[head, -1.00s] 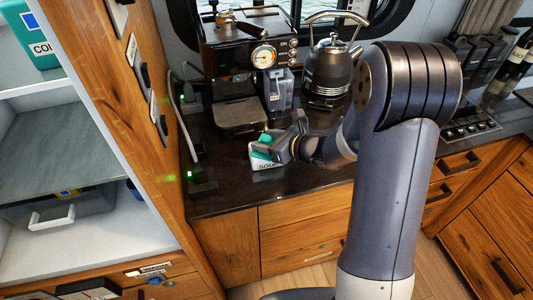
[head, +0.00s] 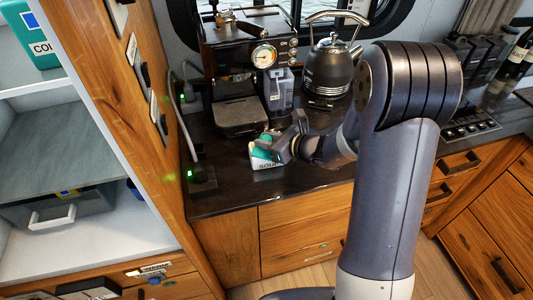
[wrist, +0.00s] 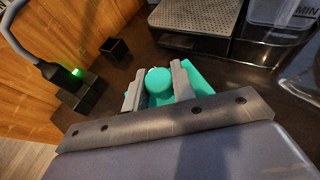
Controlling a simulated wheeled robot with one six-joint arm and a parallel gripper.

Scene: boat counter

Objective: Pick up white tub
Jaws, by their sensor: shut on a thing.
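The white tub (head: 265,165) has dark lettering on its front and a green lid. It is at the front left of the dark counter in the head view. My gripper (head: 276,146) is over it from the right, and the jaws are shut on it. In the wrist view, the two grey fingers (wrist: 159,85) are on either side of a round green knob (wrist: 158,78) on the green lid (wrist: 204,76). My gripper hides part of the tub. I cannot tell whether the tub's base touches the counter.
An espresso machine (head: 237,60) stands behind the tub, with a grey container (head: 279,92) and a kettle (head: 330,70) to its right. A black socket block with a green light (head: 200,178) is left of the tub. The counter's front edge is close.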

